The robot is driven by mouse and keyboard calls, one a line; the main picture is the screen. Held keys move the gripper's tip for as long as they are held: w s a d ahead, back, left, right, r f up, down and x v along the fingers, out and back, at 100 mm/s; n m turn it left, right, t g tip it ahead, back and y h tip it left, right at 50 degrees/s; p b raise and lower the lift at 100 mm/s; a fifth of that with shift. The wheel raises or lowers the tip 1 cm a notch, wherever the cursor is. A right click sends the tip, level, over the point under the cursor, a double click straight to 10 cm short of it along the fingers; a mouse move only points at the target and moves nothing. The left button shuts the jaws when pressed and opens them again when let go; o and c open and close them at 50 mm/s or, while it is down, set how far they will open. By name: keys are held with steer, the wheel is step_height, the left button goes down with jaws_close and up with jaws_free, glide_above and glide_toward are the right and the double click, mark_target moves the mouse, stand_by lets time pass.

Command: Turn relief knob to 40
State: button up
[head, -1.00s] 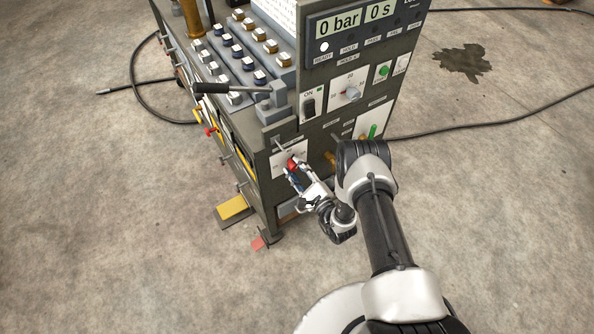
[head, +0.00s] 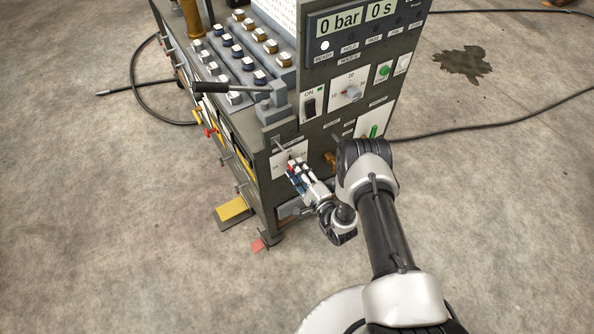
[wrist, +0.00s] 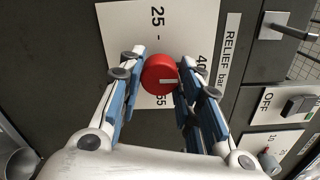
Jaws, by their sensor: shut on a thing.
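The relief knob (wrist: 158,72) is round and red, with a white pointer line on its face. In the wrist view the line points right, toward the 40 side of its white scale plate (wrist: 125,22); the exact tick is hidden by a finger. The plate reads 25 at the top, 40 at the right and 55 at the bottom. My gripper (wrist: 160,82) is shut on the knob, one finger on each side. In the head view my gripper (head: 296,166) is at the lower front panel and mostly covers the knob.
A RELIEF bar label (wrist: 229,48) and a metal handle (wrist: 290,30) are right of the plate in the wrist view. An OFF switch (wrist: 298,106) is beyond. In the head view a black lever (head: 235,88) sticks out above, and the display (head: 340,22) reads 0 bar, 0 s.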

stand_by(0.4)
steer(key=o, duration=1)
steer(key=shift+o, duration=0.2)
steer(key=v, duration=1.2)
